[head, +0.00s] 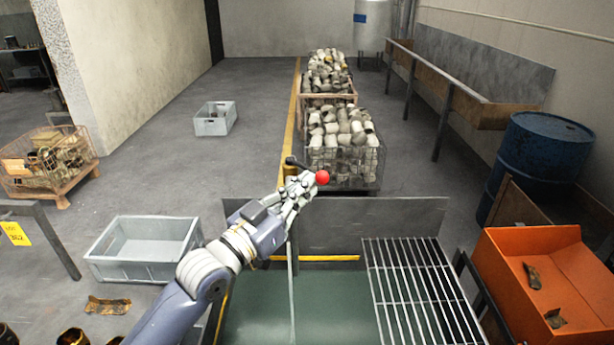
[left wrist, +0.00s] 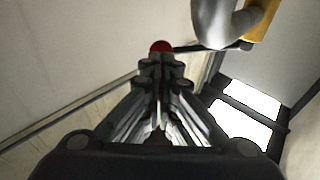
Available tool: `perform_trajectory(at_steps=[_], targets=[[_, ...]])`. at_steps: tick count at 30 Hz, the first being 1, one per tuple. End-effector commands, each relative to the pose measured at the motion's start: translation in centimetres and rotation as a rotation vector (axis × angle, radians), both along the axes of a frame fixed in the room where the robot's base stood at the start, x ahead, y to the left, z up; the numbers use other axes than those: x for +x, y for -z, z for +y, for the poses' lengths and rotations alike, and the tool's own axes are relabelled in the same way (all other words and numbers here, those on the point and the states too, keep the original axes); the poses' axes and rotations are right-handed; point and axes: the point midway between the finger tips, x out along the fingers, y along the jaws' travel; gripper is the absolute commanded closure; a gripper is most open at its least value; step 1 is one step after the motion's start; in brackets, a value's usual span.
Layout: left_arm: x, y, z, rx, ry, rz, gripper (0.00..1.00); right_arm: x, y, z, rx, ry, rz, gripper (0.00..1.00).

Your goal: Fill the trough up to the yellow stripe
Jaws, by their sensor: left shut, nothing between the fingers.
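The trough (head: 315,310) lies at the bottom centre, with a dark green surface inside and a yellow stripe (head: 318,258) along its back side. A lever with a red ball knob (head: 322,177) stands above its far end, by a yellowish post (head: 290,172). My left gripper (head: 303,184) is shut and empty, its fingertips close to the knob. In the left wrist view the red knob (left wrist: 161,46) shows just beyond the shut fingertips (left wrist: 160,66), with the dark lever bar (left wrist: 210,47) running right to a yellow part. I cannot tell whether they touch. My right gripper is not in view.
A metal grate (head: 420,285) covers the right side of the trough. An orange bin (head: 500,285) stands at the right, a blue drum (head: 540,150) behind it. Wire crates of metal parts (head: 345,165) stand beyond. A grey crate (head: 145,250) is at the left.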

Motion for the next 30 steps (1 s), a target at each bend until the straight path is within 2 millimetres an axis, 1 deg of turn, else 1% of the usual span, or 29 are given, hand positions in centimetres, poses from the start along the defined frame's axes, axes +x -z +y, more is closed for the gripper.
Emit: perform_trajectory(at_steps=[1, 6, 17, 23, 30], targets=[[0.4, -0.3, -0.3, 0.000, -0.001, 0.000, 1.00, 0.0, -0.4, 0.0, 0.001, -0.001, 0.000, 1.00], [0.9, -0.3, -0.8, -0.001, -0.001, -0.001, 1.00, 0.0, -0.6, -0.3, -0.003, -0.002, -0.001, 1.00], [1.0, -0.2, -0.9, 0.000, 0.000, 0.000, 1.00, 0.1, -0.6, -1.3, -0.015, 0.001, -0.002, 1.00], [1.7, -0.3, -2.6, -0.001, -0.001, -0.001, 1.00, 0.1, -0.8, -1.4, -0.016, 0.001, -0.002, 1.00], [1.7, -0.2, -2.6, 0.000, -0.001, 0.000, 1.00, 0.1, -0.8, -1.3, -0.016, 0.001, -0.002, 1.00]])
